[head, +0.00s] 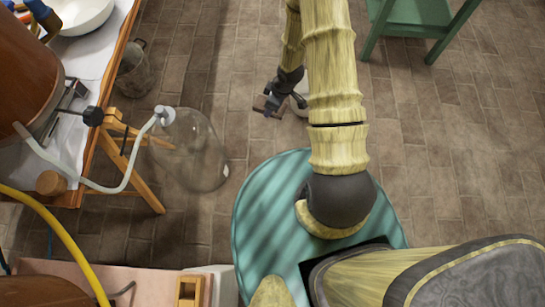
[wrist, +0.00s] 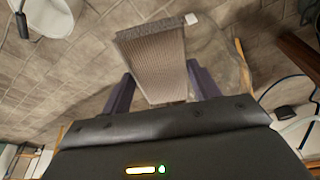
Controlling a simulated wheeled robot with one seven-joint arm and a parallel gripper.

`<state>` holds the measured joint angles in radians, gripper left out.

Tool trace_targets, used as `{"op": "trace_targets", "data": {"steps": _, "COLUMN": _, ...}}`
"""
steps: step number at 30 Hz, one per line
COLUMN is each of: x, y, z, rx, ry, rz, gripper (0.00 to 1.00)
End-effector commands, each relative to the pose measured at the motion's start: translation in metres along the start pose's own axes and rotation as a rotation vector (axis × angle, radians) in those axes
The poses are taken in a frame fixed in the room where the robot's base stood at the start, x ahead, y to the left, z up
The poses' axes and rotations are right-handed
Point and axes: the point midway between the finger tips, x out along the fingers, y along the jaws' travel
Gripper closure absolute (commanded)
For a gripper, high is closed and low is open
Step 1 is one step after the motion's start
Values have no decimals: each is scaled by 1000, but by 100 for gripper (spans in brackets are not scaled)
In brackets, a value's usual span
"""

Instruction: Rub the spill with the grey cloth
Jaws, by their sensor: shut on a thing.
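My gripper (wrist: 163,80) is shut on a grey-brown, finely ribbed piece, which I take to be the grey cloth (wrist: 155,58). The cloth sticks out beyond the two dark fingers in the wrist view. In the head view my gripper (head: 270,101) is small and dark, at the far end of my arm, over the brick floor. A small brownish piece shows at its fingers there. I cannot make out the spill in either view. My arm covers part of the floor in the head view.
A large clear glass bottle (head: 190,150) with a white cap and hose stands left of my arm. A green stool (head: 415,18) is at upper right. Floor at right is clear.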

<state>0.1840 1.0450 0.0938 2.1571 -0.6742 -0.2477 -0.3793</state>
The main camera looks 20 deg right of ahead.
Motion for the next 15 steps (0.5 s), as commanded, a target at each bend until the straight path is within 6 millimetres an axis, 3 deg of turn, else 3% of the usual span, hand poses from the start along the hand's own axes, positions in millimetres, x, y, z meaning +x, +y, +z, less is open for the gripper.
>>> {"op": "trace_targets", "data": {"steps": 1, "x": 27, "y": -1, "z": 10, "rx": -39, "ry": -1, "rz": -13, "gripper": 57}}
{"op": "trace_targets", "data": {"steps": 15, "x": 165, "y": -15, "z": 56, "rx": -480, "ry": 1, "rz": -134, "gripper": 57}}
